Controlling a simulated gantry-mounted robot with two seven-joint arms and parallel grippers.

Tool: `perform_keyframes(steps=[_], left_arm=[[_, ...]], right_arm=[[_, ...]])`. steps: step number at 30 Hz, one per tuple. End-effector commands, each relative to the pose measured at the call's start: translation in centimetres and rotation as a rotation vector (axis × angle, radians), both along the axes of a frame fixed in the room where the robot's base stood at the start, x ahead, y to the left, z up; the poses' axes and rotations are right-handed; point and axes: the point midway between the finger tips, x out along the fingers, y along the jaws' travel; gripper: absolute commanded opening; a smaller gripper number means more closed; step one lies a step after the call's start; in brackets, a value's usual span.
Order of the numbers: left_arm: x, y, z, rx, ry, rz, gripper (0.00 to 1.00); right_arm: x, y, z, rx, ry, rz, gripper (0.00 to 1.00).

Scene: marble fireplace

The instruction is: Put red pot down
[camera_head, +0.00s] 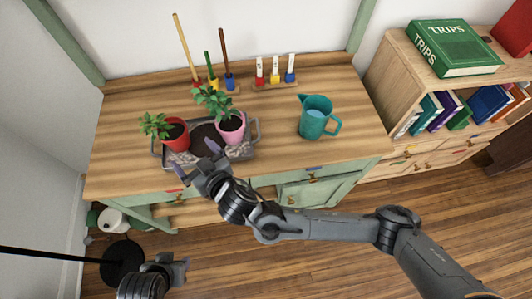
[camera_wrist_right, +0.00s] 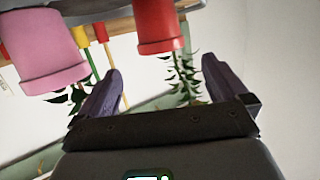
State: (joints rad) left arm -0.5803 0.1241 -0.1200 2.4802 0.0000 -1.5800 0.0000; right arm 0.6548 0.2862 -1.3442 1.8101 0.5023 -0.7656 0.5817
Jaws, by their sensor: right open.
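The red pot (camera_head: 177,140) with a leafy plant stands upright at the left end of a grey tray (camera_head: 256,130) on the wooden cabinet. A pink pot (camera_head: 231,128) with a plant stands at the tray's right end. My right gripper (camera_head: 196,158) is open and empty just in front of the red pot. In the right wrist view, which is upside down, the red pot (camera_wrist_right: 157,25) lies ahead of the open fingers (camera_wrist_right: 160,70), apart from them. The pink pot (camera_wrist_right: 50,45) is to one side. My left gripper (camera_head: 175,270) is low at the bottom left; its fingers are unclear.
A teal watering jug (camera_head: 316,117) stands right of the tray. A bookshelf (camera_head: 410,75) is at right. The cabinet top is clear between the jug and its right edge.

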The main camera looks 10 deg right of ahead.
Motion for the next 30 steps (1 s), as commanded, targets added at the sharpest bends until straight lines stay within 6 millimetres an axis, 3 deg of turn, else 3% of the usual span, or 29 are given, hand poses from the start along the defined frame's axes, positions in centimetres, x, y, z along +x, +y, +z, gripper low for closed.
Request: perform_keyframes(steps=[5,8,14,21,25,30], left_arm=[[0.0,-0.2,0.0,-0.008,0.0,0.005,0.43],[0.0,-0.3,0.0,-0.011,0.0,0.007,0.43],[0.0,-0.2,0.0,-0.01,-0.001,0.007,0.43],[0.0,-0.1,0.0,-0.005,0.0,0.003,0.43],[0.0,0.0,0.0,0.0,0.0,0.0,0.43],[0.0,0.1,0.0,0.004,-0.001,-0.002,0.43]], right_arm=[[-2.6,-1.7,-1.2,0.016,0.16,-0.047,1.0],[-4.2,-4.5,-2.3,0.006,0.279,-0.089,1.0],[-8.5,-13.7,-6.2,-0.073,0.526,-0.189,1.0],[-16.5,-25.7,-10.9,-0.245,0.775,-0.293,1.0],[-20.4,-30.1,-12.1,-0.329,0.87,-0.326,1.0],[-23.2,-33.0,-12.6,-0.392,0.933,-0.345,1.0]])
